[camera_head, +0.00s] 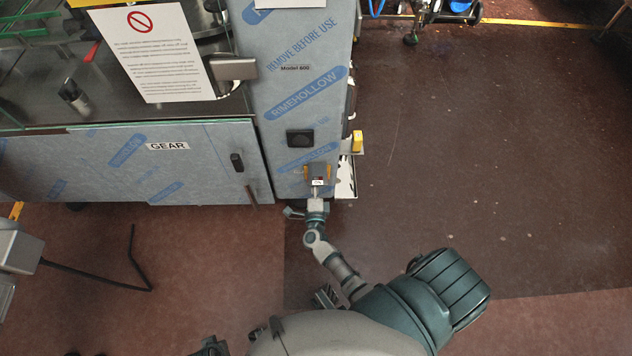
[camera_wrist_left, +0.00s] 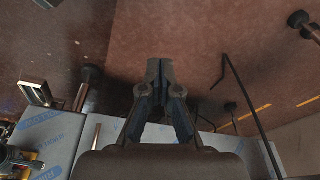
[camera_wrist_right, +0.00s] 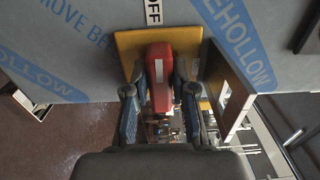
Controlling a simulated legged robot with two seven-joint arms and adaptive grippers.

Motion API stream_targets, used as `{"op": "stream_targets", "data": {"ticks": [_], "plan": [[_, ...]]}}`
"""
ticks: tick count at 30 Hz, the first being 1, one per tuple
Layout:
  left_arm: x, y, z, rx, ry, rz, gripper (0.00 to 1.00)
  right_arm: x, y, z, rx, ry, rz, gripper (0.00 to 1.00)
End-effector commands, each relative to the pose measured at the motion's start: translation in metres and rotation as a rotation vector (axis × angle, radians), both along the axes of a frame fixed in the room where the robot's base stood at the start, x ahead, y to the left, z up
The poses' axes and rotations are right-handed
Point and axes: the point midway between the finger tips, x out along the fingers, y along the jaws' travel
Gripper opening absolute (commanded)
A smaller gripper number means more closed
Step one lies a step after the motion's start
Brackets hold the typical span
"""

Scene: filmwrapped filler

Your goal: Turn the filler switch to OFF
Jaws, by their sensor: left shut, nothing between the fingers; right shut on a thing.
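The filler switch has a red handle (camera_wrist_right: 160,62) with a white stripe, on a yellow plate (camera_wrist_right: 129,45), in the right wrist view. The plate's orange-yellow edge also shows in the head view (camera_head: 306,171), on the film-wrapped panel. A white OFF label (camera_wrist_right: 153,13) sits above the plate at the top of the wrist view; the stripe lies roughly in line with it. My right gripper (camera_wrist_right: 160,85) is shut on the red handle, a finger on each side. In the head view it (camera_head: 317,184) partly hides the switch. My left gripper (camera_wrist_left: 160,68) is shut and empty above the floor.
A small yellow box (camera_head: 357,141) is on the panel's right side. A bent dark rod (camera_head: 133,260) stands left. The floor (camera_head: 500,180) on the right is open.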

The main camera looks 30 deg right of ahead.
Motion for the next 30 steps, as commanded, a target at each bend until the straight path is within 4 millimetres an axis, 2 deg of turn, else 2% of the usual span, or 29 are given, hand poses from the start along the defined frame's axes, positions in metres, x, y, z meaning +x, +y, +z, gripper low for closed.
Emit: {"op": "stream_targets", "data": {"ticks": [6, 18, 19, 21, 22, 30], "plan": [[0.0010, -0.0005, -0.0078, 0.000, 0.002, -0.001, 0.00, 0.0004, 0.0042, -0.0034, -0.026, 0.026, 0.010, 0.00], [0.0009, -0.0005, -0.0096, -0.001, 0.002, 0.000, 0.00, -0.0001, 0.0044, -0.0047, -0.032, 0.031, 0.011, 0.00], [0.0009, -0.0005, -0.0097, -0.001, 0.002, 0.000, 0.00, -0.0002, 0.0045, -0.0048, -0.032, 0.031, 0.011, 0.30], [0.0008, -0.0006, -0.0096, -0.001, 0.002, 0.000, 0.00, -0.0002, 0.0040, -0.0045, -0.031, 0.030, 0.009, 0.47], [0.0008, -0.0006, -0.0096, -0.001, 0.002, 0.000, 0.00, -0.0003, 0.0037, -0.0043, -0.031, 0.029, 0.009, 0.50], [0.0018, -0.0007, -0.0083, -0.001, -0.001, -0.001, 0.00, -0.0008, 0.0019, -0.0020, -0.033, 0.025, 0.004, 0.50]]}}
